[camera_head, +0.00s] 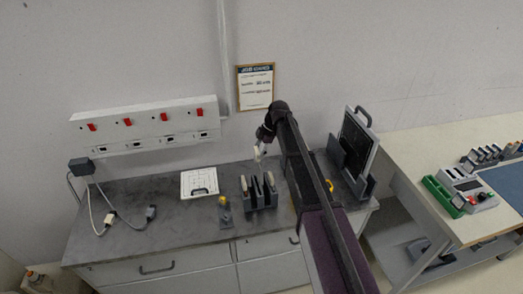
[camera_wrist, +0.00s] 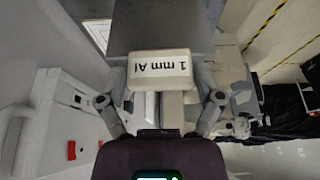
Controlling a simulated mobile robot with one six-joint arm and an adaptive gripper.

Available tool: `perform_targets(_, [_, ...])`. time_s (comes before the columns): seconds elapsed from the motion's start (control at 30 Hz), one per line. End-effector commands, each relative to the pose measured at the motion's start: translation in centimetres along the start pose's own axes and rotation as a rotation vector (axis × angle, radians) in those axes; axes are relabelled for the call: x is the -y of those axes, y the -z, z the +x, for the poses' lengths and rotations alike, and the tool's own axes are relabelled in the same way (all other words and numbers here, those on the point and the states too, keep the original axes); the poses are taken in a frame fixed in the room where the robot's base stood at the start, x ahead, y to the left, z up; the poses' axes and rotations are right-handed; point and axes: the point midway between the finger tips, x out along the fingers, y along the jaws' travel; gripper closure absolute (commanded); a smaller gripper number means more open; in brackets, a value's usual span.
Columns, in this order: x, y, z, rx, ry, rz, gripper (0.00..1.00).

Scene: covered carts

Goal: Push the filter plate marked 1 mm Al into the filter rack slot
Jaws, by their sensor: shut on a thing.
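The filter plate marked 1 mm Al (camera_wrist: 160,27) fills the top middle of the wrist view as a grey sheet with a pale labelled grip block (camera_wrist: 160,66); the label reads upside down. My gripper (camera_wrist: 160,98) is shut on this block, a finger at each side. In the head view my gripper (camera_head: 262,143) is above the back of the counter, with the small pale block (camera_head: 257,153) below it. The dark filter rack (camera_head: 262,206) stands on the counter below and holds upright plates. The plate is apart from the rack in the head view; its lower edge cannot be made out.
A white sheet or board with a handle (camera_head: 199,183) lies left of the rack, and a small yellow-topped item (camera_head: 223,202) stands between. A dark panel in a stand (camera_head: 356,145) is at the right. A white switch box (camera_head: 146,131) hangs on the wall.

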Motion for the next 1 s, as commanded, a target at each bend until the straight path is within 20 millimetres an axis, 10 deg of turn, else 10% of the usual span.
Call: perform_targets(1.0, [0.0,-2.0,4.5,0.006,-0.001,0.001,0.72])
